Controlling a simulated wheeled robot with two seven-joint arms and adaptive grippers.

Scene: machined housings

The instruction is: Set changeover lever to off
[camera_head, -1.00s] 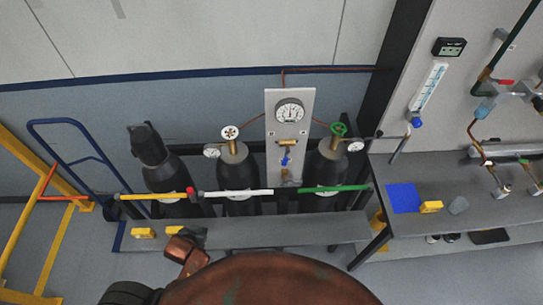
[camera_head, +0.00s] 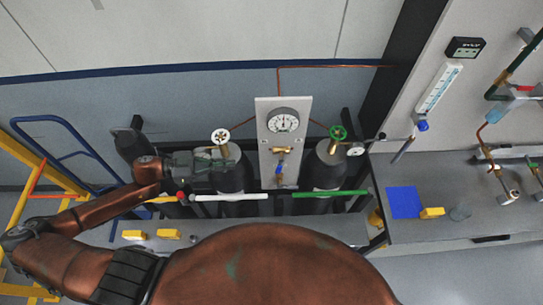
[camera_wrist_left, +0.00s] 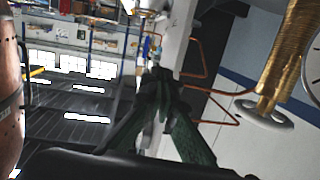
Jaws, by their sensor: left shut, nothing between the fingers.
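The changeover lever (camera_head: 279,169) is a small blue handle below a brass valve (camera_head: 282,150) on the pale upright panel (camera_head: 264,115). It hangs roughly straight down in the head view. A small blue spot, perhaps the lever, shows beyond the fingertips in the left wrist view (camera_wrist_left: 147,46). My left gripper (camera_head: 229,154) is shut and empty, left of the panel and in front of the left valve cylinder's neck, apart from the lever. Its dark green fingers also show in the left wrist view (camera_wrist_left: 156,84). My right gripper is out of view.
A round gauge (camera_head: 284,121) sits above the valve. A white handwheel (camera_head: 220,136) and a green handwheel (camera_head: 338,132) flank the panel. White (camera_head: 231,197) and green (camera_head: 329,193) bars cross in front of the cylinders. A workbench (camera_head: 450,218) stands right.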

